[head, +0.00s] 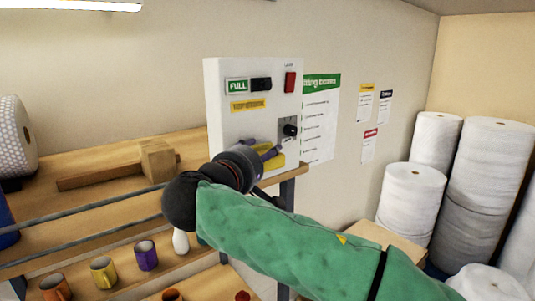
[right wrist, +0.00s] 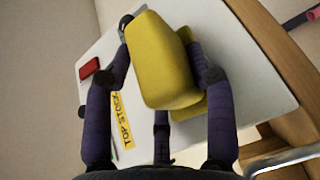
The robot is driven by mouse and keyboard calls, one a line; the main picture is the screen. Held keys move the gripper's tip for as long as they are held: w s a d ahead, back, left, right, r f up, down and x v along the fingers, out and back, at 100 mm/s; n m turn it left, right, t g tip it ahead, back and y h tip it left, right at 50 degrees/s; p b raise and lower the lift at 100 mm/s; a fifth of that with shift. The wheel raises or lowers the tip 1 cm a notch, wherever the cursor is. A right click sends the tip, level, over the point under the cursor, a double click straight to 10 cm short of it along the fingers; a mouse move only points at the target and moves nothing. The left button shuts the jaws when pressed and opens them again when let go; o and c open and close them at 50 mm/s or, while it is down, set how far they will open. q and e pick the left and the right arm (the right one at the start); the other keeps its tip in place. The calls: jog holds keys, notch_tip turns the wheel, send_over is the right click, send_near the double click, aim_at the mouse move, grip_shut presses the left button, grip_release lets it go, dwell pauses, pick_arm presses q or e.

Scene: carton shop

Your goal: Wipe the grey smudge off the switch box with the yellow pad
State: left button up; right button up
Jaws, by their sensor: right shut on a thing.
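The white switch box (head: 222,135) stands upright on the shelf against the wall; its white face also fills much of the right wrist view (right wrist: 215,45). My right gripper (head: 268,152) is in front of the lower part of the face, shut on the yellow pad (right wrist: 160,60). The pad also shows at the fingers in the head view (head: 275,162). It is close to the face; I cannot tell whether it touches. A grey patch (head: 283,125) lies around the black knob (head: 290,130); I cannot tell whether it is the smudge or a plate. My left gripper is out of view.
The box carries a red switch (head: 290,82), a black switch (head: 261,84) and a yellow label (head: 248,105). A wooden piece (head: 158,160) lies left on the shelf. Several mugs (head: 146,255) stand lower down. White rolls (head: 410,200) stand at right.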

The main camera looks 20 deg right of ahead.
jog(key=a, duration=0.2)
jog(key=s+a, duration=0.1)
jog(key=shift+s+a, duration=0.2)
jog(key=shift+a, duration=0.15)
jog(key=shift+s+d+b, duration=0.4)
jog(key=shift+s+b, duration=0.05)
jog(key=shift+s, duration=0.5)
jog(key=shift+s+d+b, duration=0.35)
jog(key=shift+s+b, duration=0.15)
jog(key=shift+s, duration=0.45)
jog(key=shift+s+d+b, duration=0.4)
jog(key=shift+s+b, duration=0.05)
jog(key=shift+s, duration=0.5)
jog(key=s, duration=0.1)
jog(key=s+d+b, duration=0.1)
jog(key=shift+s, duration=0.4)
